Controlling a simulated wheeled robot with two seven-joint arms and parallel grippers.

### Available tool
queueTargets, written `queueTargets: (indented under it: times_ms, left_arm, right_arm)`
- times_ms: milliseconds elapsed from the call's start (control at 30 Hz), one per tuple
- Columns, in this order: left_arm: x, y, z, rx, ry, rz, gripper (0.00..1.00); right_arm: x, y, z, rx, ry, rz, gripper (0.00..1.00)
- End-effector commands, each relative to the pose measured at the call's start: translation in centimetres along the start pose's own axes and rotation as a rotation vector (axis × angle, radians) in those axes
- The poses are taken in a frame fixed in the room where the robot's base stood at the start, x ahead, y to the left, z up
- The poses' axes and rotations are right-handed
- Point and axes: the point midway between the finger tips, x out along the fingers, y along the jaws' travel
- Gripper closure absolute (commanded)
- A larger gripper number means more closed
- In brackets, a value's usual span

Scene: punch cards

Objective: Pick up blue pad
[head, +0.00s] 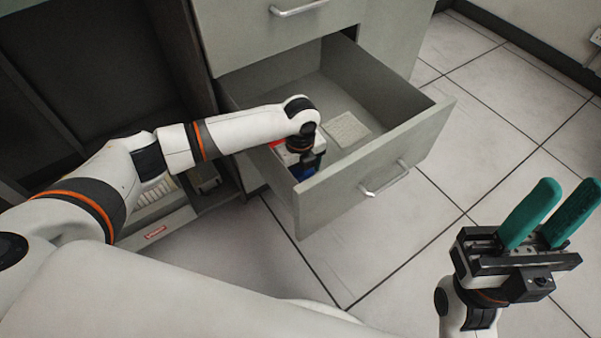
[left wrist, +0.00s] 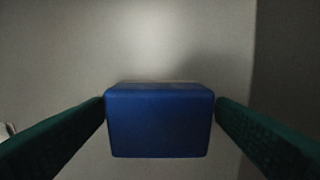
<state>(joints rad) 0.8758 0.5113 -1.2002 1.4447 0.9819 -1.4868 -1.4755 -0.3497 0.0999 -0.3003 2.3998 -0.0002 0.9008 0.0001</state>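The blue pad (left wrist: 160,122) sits between the two green fingers of my left gripper (left wrist: 160,112) in the left wrist view, with a fingertip against each side. In the head view, my left arm reaches into the open drawer (head: 425,128), and a bit of the blue pad (head: 303,172) shows below the wrist near the drawer's front left corner. The left fingers are mostly hidden there by the wrist and drawer wall. My right gripper (head: 548,213) is open and empty, fingers up, outside the drawer at the right.
A pale flat card or pad (head: 346,129) lies on the drawer floor right of my left wrist. A red and white item (head: 279,146) is just left of the wrist. The drawer front has a metal handle (head: 385,180). A closed drawer is above. Tiled floor at right is clear.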

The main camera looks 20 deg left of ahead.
Motion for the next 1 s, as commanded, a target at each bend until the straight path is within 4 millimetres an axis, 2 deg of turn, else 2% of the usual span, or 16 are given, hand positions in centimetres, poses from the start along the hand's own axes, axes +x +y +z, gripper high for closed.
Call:
queueTargets:
  times_ms: [33,267,567,667,767,833,1000]
  left_arm:
    - [0.0,0.0,0.0,0.0,0.0,0.0,0.3]
    - [0.0,0.0,0.0,0.0,0.0,0.0,0.67]
    - [-0.5,0.1,0.0,0.0,0.0,0.001,0.68]
    - [-1.9,0.1,0.0,0.0,0.0,0.002,0.68]
    - [-4.1,0.1,0.0,0.001,0.0,0.003,0.68]
    - [-6.0,0.1,0.0,0.001,0.0,0.003,0.68]
    - [-7.4,0.0,-0.1,0.0,0.0,0.0,0.68]
  right_arm:
    - [0.0,0.0,0.0,0.0,0.0,0.0,0.68]
    - [0.0,0.0,0.0,0.0,0.001,0.0,0.68]
    - [0.3,0.0,0.0,0.0,0.001,0.0,0.68]
    - [1.1,0.0,0.2,0.0,0.001,0.0,0.68]
    - [2.2,0.0,0.4,0.0,0.004,0.0,0.68]
    - [3.1,-0.1,-0.1,-0.005,0.049,-0.001,0.68]
    - [2.6,-0.5,-3.8,-0.018,0.269,-0.005,0.68]
